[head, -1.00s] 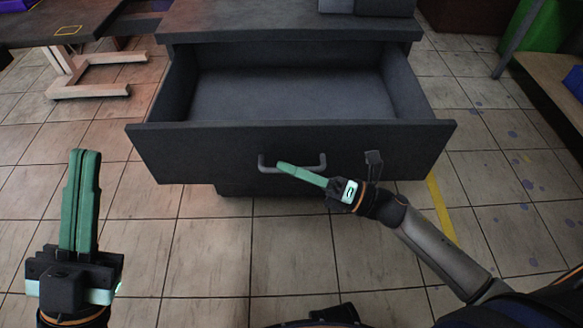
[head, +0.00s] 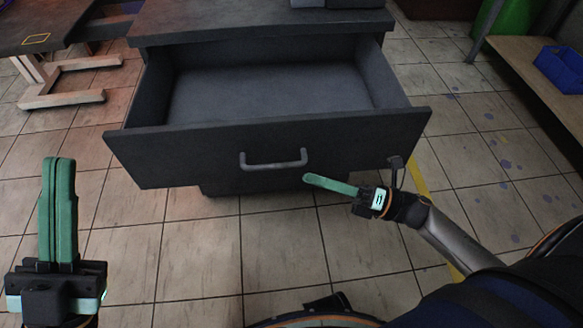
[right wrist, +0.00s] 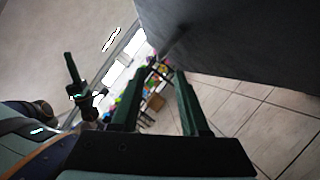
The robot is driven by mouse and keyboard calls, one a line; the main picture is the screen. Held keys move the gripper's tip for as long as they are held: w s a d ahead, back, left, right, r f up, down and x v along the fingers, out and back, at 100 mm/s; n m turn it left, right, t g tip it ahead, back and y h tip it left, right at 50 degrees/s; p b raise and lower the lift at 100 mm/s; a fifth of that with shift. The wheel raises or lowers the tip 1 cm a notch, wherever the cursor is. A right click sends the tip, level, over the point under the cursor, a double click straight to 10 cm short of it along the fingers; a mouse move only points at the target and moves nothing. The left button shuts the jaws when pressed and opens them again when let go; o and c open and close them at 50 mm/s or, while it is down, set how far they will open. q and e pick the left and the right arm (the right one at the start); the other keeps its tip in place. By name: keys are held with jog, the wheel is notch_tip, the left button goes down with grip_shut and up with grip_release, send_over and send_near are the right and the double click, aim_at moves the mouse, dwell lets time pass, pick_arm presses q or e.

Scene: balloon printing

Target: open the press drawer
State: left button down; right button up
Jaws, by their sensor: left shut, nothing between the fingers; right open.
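The dark grey press drawer (head: 200,165) is pulled well out of its cabinet, and its inside looks empty. Its grey bar handle (head: 274,163) is on the middle of the front panel. My right gripper (head: 310,180) is open, below and to the right of the handle, apart from it and holding nothing. In the right wrist view my right gripper's green fingers (right wrist: 155,75) are spread, with a dark panel close by at the upper right. My left gripper (head: 58,165) is shut and empty, pointing up at the far left, away from the drawer.
A table (head: 45,28) with pale legs stands at the upper left. A wooden shelf (head: 520,80) with a blue bin (head: 561,68) is at the right. Tiled floor (head: 200,260) lies open in front of the drawer.

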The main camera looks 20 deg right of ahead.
pick_arm(q)
jog(key=shift+a+r, duration=0.1)
jog(key=shift+r, duration=0.1)
pick_arm(e)
jog(key=shift+v, duration=1.75)
pick_arm(q)
jog(key=shift+f, duration=0.1)
